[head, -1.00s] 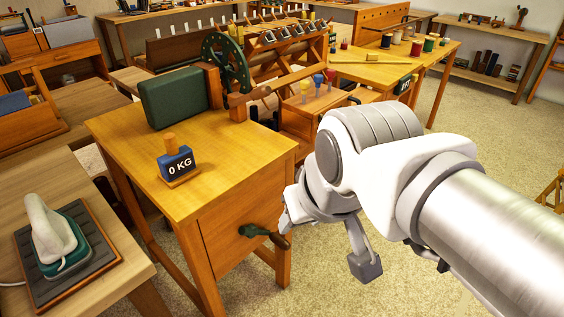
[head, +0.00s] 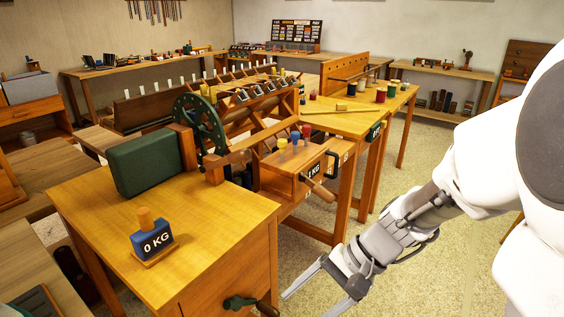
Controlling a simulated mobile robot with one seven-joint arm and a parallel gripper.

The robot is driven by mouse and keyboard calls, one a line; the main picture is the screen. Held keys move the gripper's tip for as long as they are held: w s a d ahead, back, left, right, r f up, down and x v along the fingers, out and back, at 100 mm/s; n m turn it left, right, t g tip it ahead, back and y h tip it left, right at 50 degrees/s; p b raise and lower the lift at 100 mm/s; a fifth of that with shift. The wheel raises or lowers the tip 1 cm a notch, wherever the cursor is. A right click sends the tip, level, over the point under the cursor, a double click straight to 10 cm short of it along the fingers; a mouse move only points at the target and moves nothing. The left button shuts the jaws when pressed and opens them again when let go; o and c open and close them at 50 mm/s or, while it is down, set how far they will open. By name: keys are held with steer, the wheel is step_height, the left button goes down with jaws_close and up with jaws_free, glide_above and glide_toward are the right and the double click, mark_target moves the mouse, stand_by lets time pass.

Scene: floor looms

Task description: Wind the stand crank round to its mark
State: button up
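The stand crank (head: 240,303) shows at the bottom edge of the head view, on the front face of the wooden stand (head: 205,262). It has a dark green arm and a brown handle; its lower part is cut off by the frame. I cannot make out a mark beside it. My gripper (head: 304,306) is to the right of the crank and apart from it, over the carpet. Its two fingers are spread, with nothing seen between them.
A blue 0 KG weight (head: 153,240) and a green case (head: 148,162) sit on the stand top. Open carpet (head: 420,160) lies to the right.

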steer(key=w+d+f+m+t+y, duration=0.1)
steer(key=w+f+m+t+y, duration=0.3)
steer(key=w+f+m, duration=0.45)
steer(key=m+t+h+p, duration=0.1)
steer(key=m+t, duration=0.4)
steer(key=m, duration=0.6)
glide_toward(277, 312)
steer(key=shift+n, duration=0.25)
steer(key=b+x, duration=0.5)
steer(key=x, duration=0.6)
steer(key=shift+a+f, duration=0.15)
steer(key=shift+a, duration=0.1)
steer(key=shift+c, duration=0.2)
jaws_close()
steer(key=shift+d, duration=0.1)
